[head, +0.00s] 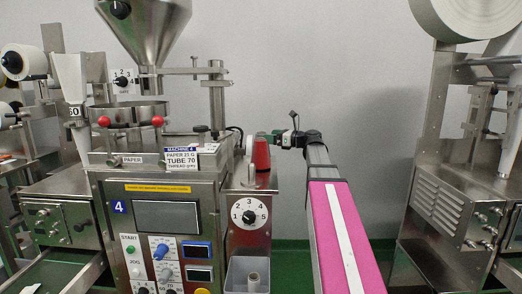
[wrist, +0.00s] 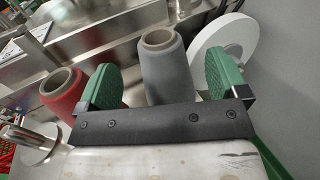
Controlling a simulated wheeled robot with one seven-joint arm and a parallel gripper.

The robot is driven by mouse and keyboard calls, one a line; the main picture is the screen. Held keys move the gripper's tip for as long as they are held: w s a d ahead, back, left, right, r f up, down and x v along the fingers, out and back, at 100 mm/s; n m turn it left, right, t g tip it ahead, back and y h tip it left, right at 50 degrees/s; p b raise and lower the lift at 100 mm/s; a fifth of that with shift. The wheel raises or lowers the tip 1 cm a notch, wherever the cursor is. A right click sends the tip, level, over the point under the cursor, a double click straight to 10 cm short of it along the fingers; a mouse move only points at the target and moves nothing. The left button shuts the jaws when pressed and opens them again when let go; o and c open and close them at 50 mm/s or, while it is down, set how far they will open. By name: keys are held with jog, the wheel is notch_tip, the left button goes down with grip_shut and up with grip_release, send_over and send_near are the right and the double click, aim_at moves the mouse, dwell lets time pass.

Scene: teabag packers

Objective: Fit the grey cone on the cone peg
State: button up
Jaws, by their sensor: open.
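The grey cone (wrist: 170,75) stands upright in the wrist view, its hollow top facing up. It shows between the two green finger pads of my open gripper (wrist: 164,80); I cannot tell how deep between them it sits. The pads show no clear contact with it. In the head view my gripper (head: 279,138) is at the end of my arm, just right of the red cone (head: 261,154); the grey cone is not clearly visible there. I cannot make out the cone peg for certain; a short metal post (wrist: 32,143) shows at the lower left of the wrist view.
The red cone (wrist: 68,92) stands left of the grey one, close to the left finger. A white reel (wrist: 230,45) is behind the right finger. The machine's dial panel (head: 249,213) and a grey bin (head: 236,278) holding a pale cone (head: 253,281) are below.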

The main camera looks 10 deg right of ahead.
aim_at(261, 135)
jog(key=shift+x, duration=2.6)
jog(key=c, duration=1.5)
